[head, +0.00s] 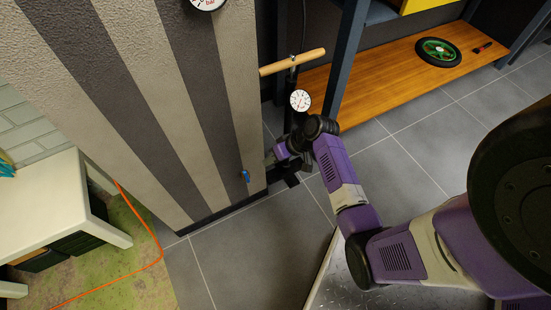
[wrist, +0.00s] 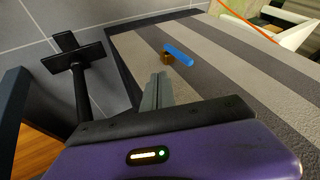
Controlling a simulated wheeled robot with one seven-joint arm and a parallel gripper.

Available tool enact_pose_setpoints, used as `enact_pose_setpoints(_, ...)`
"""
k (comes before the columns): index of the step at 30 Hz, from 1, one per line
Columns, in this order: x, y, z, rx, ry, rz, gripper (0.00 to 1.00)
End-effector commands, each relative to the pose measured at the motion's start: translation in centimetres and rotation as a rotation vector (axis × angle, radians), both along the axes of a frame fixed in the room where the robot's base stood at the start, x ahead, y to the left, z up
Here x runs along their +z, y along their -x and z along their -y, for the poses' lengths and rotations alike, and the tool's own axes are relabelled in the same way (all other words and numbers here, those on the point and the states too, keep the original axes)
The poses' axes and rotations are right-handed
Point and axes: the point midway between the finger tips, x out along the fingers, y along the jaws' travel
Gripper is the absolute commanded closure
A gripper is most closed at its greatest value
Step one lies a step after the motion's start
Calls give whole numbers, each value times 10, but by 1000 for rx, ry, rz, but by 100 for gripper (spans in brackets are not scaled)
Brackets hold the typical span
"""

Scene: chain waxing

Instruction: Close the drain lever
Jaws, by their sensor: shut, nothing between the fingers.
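The drain lever (head: 246,176) is a small blue handle low on the striped wall, near its right corner. In the wrist view the blue lever (wrist: 178,54) sits on a small brass fitting (wrist: 166,59) and points away from it to the right. My gripper (wrist: 157,84) is shut and empty, with its fingertips just short of the brass fitting and apart from the lever in the picture. In the head view my gripper (head: 272,157) is beside the wall corner, to the upper right of the lever. The exact gap cannot be told.
A floor pump with a wooden handle (head: 292,63) and a gauge (head: 300,100) stands close to my wrist. Its black foot (wrist: 75,52) shows in the wrist view. A wooden shelf (head: 385,70) is behind. An orange hose (head: 160,240) lies at left by a white table (head: 50,205).

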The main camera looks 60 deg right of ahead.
Motion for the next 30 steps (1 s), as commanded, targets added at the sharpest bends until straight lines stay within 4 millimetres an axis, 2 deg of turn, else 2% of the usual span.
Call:
enact_pose_setpoints(1,-13,-6,-2,2,-1,0,100)
enact_pose_setpoints(5,-32,-20,-7,1,-1,0,100)
enact_pose_setpoints(9,-30,-30,-25,3,3,-1,100)
enact_pose_setpoints(15,-31,-39,-38,0,0,-1,100)
enact_pose_setpoints(30,-29,-41,-40,0,6,-5,100)
